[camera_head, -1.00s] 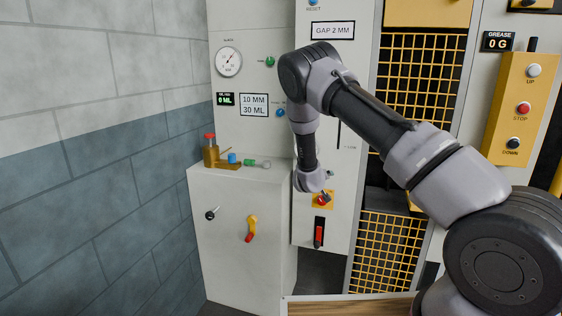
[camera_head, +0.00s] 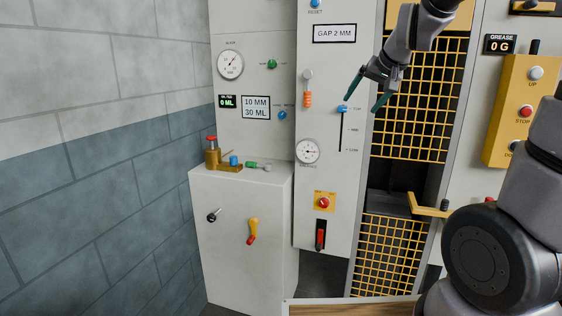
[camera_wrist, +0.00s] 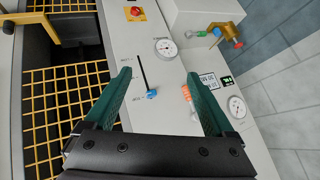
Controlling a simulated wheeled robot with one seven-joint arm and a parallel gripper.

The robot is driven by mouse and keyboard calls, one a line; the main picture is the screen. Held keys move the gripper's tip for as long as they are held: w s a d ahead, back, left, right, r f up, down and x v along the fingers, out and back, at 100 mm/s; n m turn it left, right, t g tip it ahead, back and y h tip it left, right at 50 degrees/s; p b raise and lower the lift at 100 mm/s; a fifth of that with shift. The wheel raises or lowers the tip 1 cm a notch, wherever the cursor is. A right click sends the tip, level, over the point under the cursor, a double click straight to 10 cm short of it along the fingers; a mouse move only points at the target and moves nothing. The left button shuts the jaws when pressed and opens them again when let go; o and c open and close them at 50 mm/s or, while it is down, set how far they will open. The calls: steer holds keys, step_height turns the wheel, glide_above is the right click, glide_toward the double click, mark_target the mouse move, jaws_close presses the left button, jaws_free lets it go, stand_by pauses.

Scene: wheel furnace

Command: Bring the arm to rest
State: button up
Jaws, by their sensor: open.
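My gripper (camera_head: 366,92) is open and empty in the head view, high up in front of the control panel and the yellow mesh. Its two dark green fingers point down and to the left. In the wrist view my gripper (camera_wrist: 165,98) shows both fingers spread wide, with nothing between them but the panel (camera_wrist: 146,32) behind. The blue slider knob (camera_head: 342,109) stands at the top of its slot, close to the fingers in the head view. I cannot tell whether a finger touches it.
A yellow mesh guard (camera_head: 408,110) stands right of the panel, with a yellow handle (camera_head: 428,208) below it. A white cabinet (camera_head: 240,275) with brass fittings (camera_head: 222,160) stands left. A yellow button box (camera_head: 520,110) is at right. A wooden-topped surface (camera_head: 350,309) lies at the bottom.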

steer(key=s+d+r, duration=0.1)
steer(key=s, duration=0.9)
steer(key=s+d+r+m+g, duration=0.1)
steer(key=s, duration=1)
steer(key=shift+d+h, duration=0.3)
steer(key=shift+d, duration=0.1)
